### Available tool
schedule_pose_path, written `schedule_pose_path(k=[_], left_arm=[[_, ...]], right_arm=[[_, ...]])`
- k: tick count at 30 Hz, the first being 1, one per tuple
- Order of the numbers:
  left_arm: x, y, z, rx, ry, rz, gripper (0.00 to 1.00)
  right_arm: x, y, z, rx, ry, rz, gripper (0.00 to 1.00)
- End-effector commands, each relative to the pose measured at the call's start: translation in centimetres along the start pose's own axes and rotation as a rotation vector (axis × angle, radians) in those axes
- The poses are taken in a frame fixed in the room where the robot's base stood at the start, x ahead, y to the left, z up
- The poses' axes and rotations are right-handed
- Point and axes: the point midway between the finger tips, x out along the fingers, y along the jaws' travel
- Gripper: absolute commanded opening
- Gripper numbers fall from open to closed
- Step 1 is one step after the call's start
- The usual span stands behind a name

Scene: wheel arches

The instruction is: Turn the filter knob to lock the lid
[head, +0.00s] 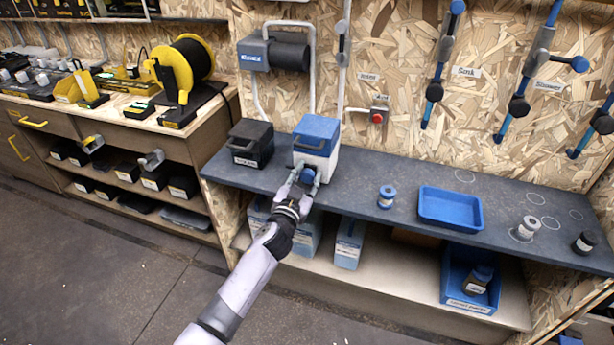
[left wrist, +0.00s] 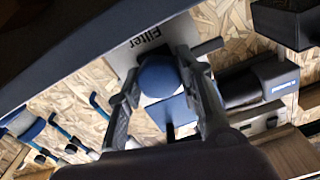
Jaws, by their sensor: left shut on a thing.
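The filter box (head: 320,155) stands on the dark shelf, white below with a blue lid (head: 317,128) on top. The lid looks down on the box. My left gripper (head: 304,178) is at the front of the box. In the left wrist view the round blue filter knob (left wrist: 159,77) sits between the two fingers of my left gripper (left wrist: 162,92), which are shut on it. The white front labelled "Filter" (left wrist: 140,45) shows behind the knob. My right gripper is in neither view.
A black box (head: 250,144) stands close on the left of the filter box. Along the dark shelf (head: 365,172) to the right are a blue-capped jar (head: 386,196), a blue tray (head: 450,208) and small containers (head: 527,228).

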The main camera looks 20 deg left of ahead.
Motion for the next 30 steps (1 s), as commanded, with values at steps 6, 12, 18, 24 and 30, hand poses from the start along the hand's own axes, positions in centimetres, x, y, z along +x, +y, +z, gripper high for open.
schedule_pose_path(k=[6,12,18,24,30], left_arm=[[-0.02,0.08,0.04,0.088,0.0,0.001,0.05],[-0.02,0.16,0.06,0.243,0.0,0.001,0.05],[-0.02,0.24,0.08,0.433,0.0,0.001,0.05],[-0.01,0.27,0.14,0.624,-0.001,0.001,0.05],[-0.01,0.3,0.2,0.815,-0.001,0.0,0.05]], right_arm=[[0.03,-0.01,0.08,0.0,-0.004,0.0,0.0],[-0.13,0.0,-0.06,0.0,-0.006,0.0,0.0],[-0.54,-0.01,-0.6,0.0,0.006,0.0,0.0],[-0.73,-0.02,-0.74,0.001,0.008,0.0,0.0],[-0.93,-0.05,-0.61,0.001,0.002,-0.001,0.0]])
